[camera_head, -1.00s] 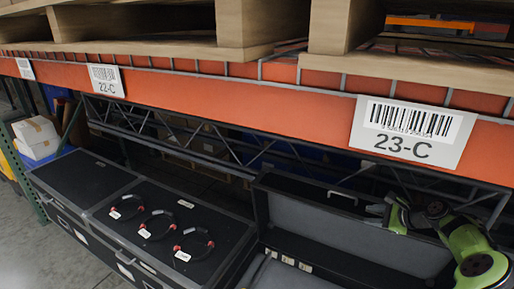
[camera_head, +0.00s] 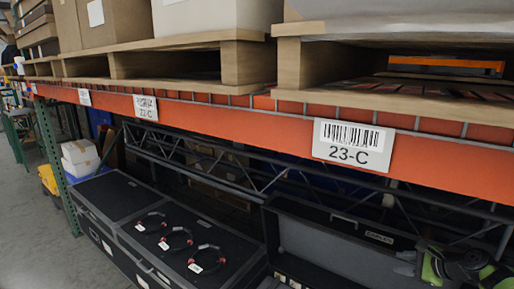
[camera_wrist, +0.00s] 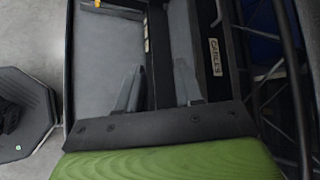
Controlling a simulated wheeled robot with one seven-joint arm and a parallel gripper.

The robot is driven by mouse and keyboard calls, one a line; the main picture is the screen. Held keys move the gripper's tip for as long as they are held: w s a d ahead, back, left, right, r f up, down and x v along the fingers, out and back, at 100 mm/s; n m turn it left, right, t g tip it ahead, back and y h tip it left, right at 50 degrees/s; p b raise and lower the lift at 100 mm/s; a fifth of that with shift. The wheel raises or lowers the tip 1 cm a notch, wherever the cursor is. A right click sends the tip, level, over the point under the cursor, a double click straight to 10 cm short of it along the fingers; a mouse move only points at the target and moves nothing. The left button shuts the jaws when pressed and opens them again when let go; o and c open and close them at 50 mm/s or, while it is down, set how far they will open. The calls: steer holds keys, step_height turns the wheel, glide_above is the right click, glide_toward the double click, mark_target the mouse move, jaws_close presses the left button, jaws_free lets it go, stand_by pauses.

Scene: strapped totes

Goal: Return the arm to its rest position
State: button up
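My arm shows green at the lower right of the head view, partly cut off by the frame edge. In the wrist view my gripper (camera_wrist: 158,88) has its two grey fingers apart, with nothing seen between them. It is over an open dark case (camera_head: 322,243) with a grey inside. The case's raised lid bears a label reading CABLES, which shows in the wrist view (camera_wrist: 216,57). The fingertips look clear of the case, but the exact height cannot be told.
An orange shelf beam (camera_head: 255,125) with barcode labels, one reading 23-C (camera_head: 353,145), runs above the case, carrying wooden pallets (camera_head: 165,65). A black metal truss (camera_head: 215,170) lies behind the cases. Three coiled cables (camera_head: 177,238) lie on the closed case (camera_head: 118,192) to the left.

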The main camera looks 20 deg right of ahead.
steer(key=w+a+r+n+g, duration=0.2)
steer(key=a+r+n, duration=0.15)
steer(key=a, duration=0.55)
steer(key=w+a+r+n+g, duration=0.1)
steer(key=a+r+n+g, duration=0.1)
steer(key=a+n, duration=0.5)
steer(key=w+a+r+n+g, duration=0.2)
steer(key=a+r, duration=0.1)
steer(key=a, duration=0.8)
steer(key=s+a+r+n+h, duration=0.1)
steer(key=s+a+r+n, duration=0.15)
steer(key=s+a, duration=0.3)
steer(key=s+a+r+n+h, duration=0.1)
steer(key=s+a+r+n, duration=0.1)
steer(key=s+a+n, duration=0.4)
steer(key=s+a+f+n+t, duration=0.1)
steer(key=s+a+n, duration=0.3)
steer(key=s, duration=0.8)
steer(key=shift+a, duration=0.45)
